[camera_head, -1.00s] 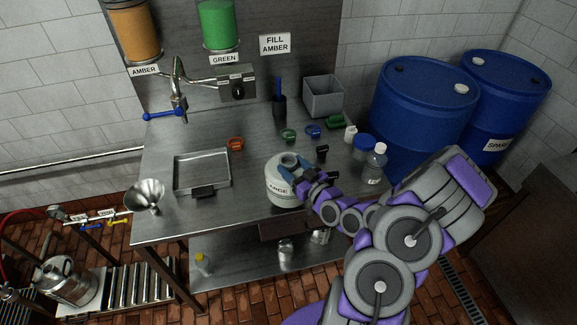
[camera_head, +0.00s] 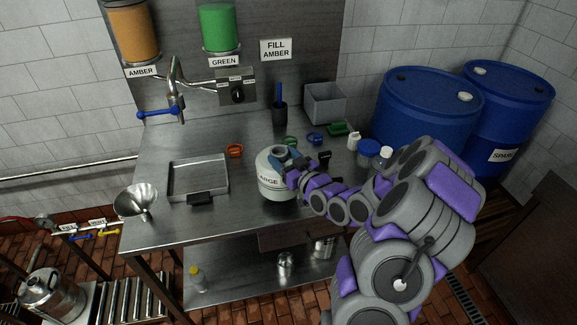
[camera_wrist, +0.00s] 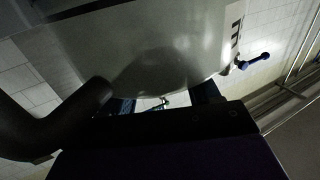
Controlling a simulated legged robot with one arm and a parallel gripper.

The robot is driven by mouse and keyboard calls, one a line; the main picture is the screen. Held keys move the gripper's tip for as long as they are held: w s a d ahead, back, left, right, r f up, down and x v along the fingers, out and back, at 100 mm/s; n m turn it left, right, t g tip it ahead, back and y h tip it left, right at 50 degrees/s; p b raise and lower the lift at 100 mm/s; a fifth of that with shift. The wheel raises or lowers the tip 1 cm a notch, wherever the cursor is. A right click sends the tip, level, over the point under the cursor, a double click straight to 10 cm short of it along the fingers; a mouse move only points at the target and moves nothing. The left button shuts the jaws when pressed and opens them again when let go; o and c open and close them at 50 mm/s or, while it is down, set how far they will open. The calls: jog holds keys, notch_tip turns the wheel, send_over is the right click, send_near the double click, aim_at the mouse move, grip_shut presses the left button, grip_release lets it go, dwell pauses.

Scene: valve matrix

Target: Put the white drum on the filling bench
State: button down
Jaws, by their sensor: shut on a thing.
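The white drum (camera_head: 274,186), with dark lettering partly reading "ARGE", is upright on or just above the steel filling bench (camera_head: 240,215), near its front middle; I cannot tell if its base touches. My gripper (camera_head: 287,158) is shut on the drum at its top, coming in from the right. In the wrist view the pale drum wall (camera_wrist: 150,50) fills the upper middle, with my dark fingers (camera_wrist: 165,103) against its edge. The grip point itself is partly hidden by my fingers.
A steel tray (camera_head: 198,178) and a funnel (camera_head: 137,200) lie to the left. Blue barrels (camera_head: 425,110) stand beyond the bench. The tap (camera_head: 176,90) overhangs the back left.

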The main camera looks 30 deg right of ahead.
aim_at(281, 147)
jog(key=w, duration=0.1)
jog(key=w+d, duration=0.1)
jog(key=w, duration=0.2)
jog(key=shift+w+d+f+b, duration=0.25)
jog(key=shift+w+f+b, duration=0.05)
jog(key=shift+w+f, duration=0.1)
jog(key=w, duration=0.1)
jog(key=w+a, duration=0.1)
jog(key=w, duration=0.1)
jog(key=shift+w+a, duration=0.1)
jog(key=shift+a, duration=0.15)
jog(key=shift+w+d, duration=0.2)
jog(key=shift+w, duration=0.1)
notch_tip(281, 147, down, 3)
jog(key=shift+w+f+b, duration=0.15)
jog(key=shift+f+b, duration=0.05)
jog(key=shift+b, duration=0.5)
jog(key=shift+c, duration=2.4)
grip_release()
jog(key=shift+d+f, duration=0.1)
jog(key=shift+o, duration=1.2)
jog(key=shift+d+f, duration=0.1)
